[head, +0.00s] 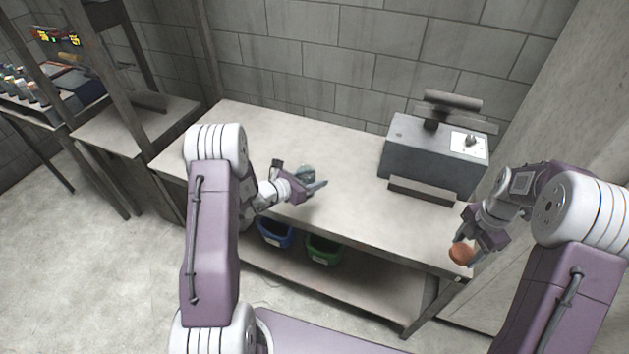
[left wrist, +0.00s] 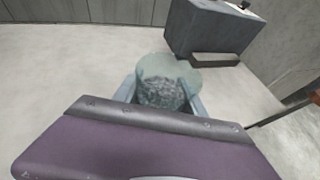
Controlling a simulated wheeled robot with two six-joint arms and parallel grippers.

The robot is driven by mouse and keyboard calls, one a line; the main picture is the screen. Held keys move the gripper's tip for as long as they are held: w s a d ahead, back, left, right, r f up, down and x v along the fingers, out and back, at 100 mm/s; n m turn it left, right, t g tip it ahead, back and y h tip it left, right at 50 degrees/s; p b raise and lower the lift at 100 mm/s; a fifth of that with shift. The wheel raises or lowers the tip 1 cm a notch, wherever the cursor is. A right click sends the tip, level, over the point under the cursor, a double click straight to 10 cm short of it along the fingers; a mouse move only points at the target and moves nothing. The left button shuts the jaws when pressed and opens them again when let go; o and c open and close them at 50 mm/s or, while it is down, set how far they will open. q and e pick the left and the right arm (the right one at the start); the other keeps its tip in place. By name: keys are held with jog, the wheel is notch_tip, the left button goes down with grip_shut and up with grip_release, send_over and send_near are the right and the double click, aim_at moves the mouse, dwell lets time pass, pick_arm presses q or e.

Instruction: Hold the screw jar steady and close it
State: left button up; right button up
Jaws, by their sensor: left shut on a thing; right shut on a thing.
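The glass jar (head: 306,173) is on the table's left-middle part in the head view, held between the fingers of my left gripper (head: 303,181). In the left wrist view the clear jar (left wrist: 163,82) has a wide round open top and dark grey contents, with a finger of my left gripper (left wrist: 163,98) on each side. I cannot tell whether its base touches the table. My right gripper (head: 464,243) is shut on the orange-brown round lid (head: 461,254), at the table's front right edge, well apart from the jar.
The pale table (head: 345,215) has free room between the jar and the lid. A grey machine (head: 425,160) stands at its back right. A blue bin (head: 275,233) and a green bin (head: 323,250) are below on a lower shelf. Another shelf unit (head: 120,135) stands at the left.

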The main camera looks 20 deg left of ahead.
pick_arm(q)
jog(key=shift+s+r, duration=0.25)
jog(key=shift+s, duration=0.1)
pick_arm(e)
jog(key=shift+s+d+r, duration=0.1)
jog(key=shift+s+d, duration=0.1)
jog(key=shift+s, duration=0.15)
pick_arm(q)
jog(key=o, duration=0.8)
grip_shut()
